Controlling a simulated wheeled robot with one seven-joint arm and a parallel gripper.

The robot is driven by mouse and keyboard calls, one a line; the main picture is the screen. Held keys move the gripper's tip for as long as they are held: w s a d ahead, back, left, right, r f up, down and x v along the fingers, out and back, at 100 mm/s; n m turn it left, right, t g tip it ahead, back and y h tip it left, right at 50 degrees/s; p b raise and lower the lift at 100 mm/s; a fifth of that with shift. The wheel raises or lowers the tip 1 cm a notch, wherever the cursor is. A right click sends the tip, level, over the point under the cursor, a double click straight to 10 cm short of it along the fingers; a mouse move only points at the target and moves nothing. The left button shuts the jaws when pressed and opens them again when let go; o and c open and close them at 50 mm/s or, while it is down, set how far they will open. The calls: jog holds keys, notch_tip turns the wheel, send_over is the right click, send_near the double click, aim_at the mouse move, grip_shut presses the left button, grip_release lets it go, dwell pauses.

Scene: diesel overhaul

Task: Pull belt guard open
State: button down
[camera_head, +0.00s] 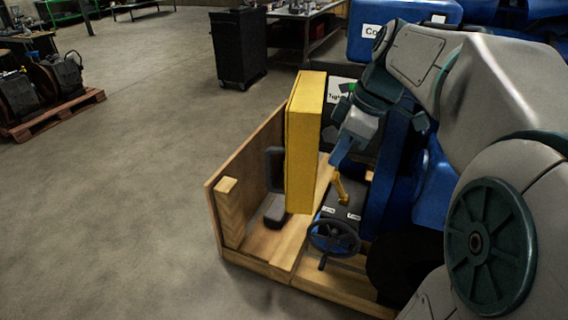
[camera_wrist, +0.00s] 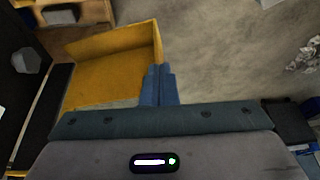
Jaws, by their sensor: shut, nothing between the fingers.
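The yellow belt guard (camera_head: 304,140) stands upright as a boxy panel in the middle of the head view, swung out from the blue engine (camera_head: 440,190) at right. In the wrist view its hollow inner side and rim (camera_wrist: 105,75) show. My gripper (camera_head: 338,158) is just right of the guard, on its inner side, in the head view. In the wrist view the blue fingers of my gripper (camera_wrist: 158,70) are together and empty, at the guard's right-hand lip. I cannot tell whether they touch it. Arm links hide much of the engine.
A wooden crate base (camera_head: 265,245) with a side wall lies under the guard. A small steering wheel (camera_head: 333,237) and yellow lever (camera_head: 341,188) stand near the gripper. A black cabinet (camera_head: 239,48) is behind. The floor at left is clear up to a pallet (camera_head: 50,115).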

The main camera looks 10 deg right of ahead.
jog(key=w+a+f+n+p, duration=0.1)
jog(key=w+a+f+p, duration=0.1)
jog(key=w+a+f, duration=0.2)
jog(key=shift+a+f+n, duration=0.4)
jog(key=shift+a+f, duration=0.6)
jog(key=shift+f, duration=1.35)
jog(key=shift+w, duration=0.15)
